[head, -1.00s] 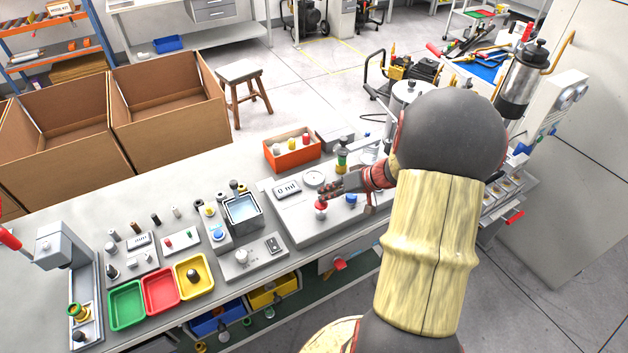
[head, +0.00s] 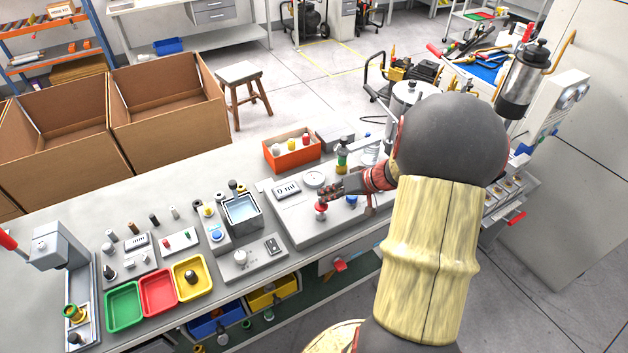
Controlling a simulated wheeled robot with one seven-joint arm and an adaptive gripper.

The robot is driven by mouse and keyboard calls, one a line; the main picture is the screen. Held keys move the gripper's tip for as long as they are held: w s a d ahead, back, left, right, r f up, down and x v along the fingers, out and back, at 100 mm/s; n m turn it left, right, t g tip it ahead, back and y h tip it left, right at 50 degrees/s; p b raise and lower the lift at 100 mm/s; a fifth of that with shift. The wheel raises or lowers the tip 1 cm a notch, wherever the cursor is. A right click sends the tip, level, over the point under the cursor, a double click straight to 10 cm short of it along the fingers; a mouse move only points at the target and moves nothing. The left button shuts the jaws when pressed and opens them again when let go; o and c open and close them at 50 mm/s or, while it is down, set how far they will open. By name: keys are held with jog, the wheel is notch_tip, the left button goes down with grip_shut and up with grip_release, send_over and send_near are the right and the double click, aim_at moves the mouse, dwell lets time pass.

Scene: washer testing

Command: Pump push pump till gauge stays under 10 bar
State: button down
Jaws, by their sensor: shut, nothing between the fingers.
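A grey test unit (head: 300,228) stands on the bench in the head view. A small red-topped knob (head: 321,207) stands up from its front part; it may be the push pump. A round white dial (head: 315,179) sits behind it, too small to read. My gripper (head: 326,195) is shut and empty, just above and behind the red knob. I cannot tell whether the fingertips touch the knob. A display (head: 287,190) at the left of the unit seems to read "0 ml". My own arm hides the area to the right of the unit.
A blue knob (head: 351,201) and a green-and-yellow fitting (head: 341,160) stand close to my gripper. An orange box (head: 292,153) with several coloured parts is behind. A water-filled container (head: 243,210) stands left. Cardboard boxes (head: 170,110) are at the far left.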

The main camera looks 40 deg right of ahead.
jog(key=shift+f+b, duration=0.3)
jog(key=shift+f, duration=0.1)
jog(key=shift+r, duration=0.1)
dwell(0.3)
jog(key=shift+r, duration=0.85)
jog(key=shift+r+p, duration=1)
jog(key=shift+r, duration=2.05)
dwell(0.7)
